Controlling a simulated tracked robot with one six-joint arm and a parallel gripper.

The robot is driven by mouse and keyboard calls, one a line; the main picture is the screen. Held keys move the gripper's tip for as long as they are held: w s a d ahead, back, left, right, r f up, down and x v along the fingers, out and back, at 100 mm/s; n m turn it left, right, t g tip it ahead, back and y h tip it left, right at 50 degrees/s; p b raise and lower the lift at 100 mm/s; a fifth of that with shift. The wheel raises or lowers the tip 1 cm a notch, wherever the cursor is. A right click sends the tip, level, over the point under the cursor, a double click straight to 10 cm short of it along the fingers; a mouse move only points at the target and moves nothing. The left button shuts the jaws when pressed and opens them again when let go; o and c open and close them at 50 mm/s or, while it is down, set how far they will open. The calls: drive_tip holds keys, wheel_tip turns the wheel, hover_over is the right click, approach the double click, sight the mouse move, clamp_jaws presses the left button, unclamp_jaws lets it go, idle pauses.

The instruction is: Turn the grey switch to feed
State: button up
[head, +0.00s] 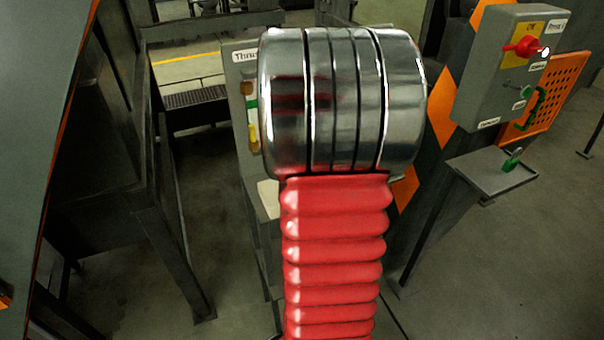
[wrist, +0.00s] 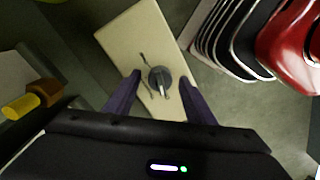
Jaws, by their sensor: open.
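The grey switch (wrist: 159,80) is a round dark grey knob with a lighter bar across it, on a cream panel (wrist: 128,38) in the wrist view. Short dark marks lie beside the knob; I cannot read any feed label. My gripper (wrist: 160,79) is open, with its two purple fingers apart on either side of the knob in the picture. I cannot tell whether they touch it or how far above it they are. In the head view part of the cream panel (head: 268,198) shows, while my arm hides the switch and gripper.
A grey cabinet with a partly hidden label (head: 245,55) stands behind my arm. A yellow part (wrist: 22,107) and a brown part (wrist: 46,91) are left of the panel. At right are a control box with a red handle (head: 523,47), a small shelf (head: 480,173) and an orange mesh guard (head: 562,88).

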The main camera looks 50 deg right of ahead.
drive_tip(key=shift+c, duration=0.5)
drive_tip(key=c, duration=0.9)
drive_tip(key=shift+c, duration=0.3)
drive_tip(key=shift+m, duration=0.5)
drive_tip(key=m, duration=0.3)
drive_tip(key=shift+m, duration=0.3)
drive_tip(key=m, duration=1)
drive_tip(key=shift+m, duration=0.4)
drive_tip(key=shift+w+m, duration=0.1)
drive_tip(key=shift+m, duration=2.2)
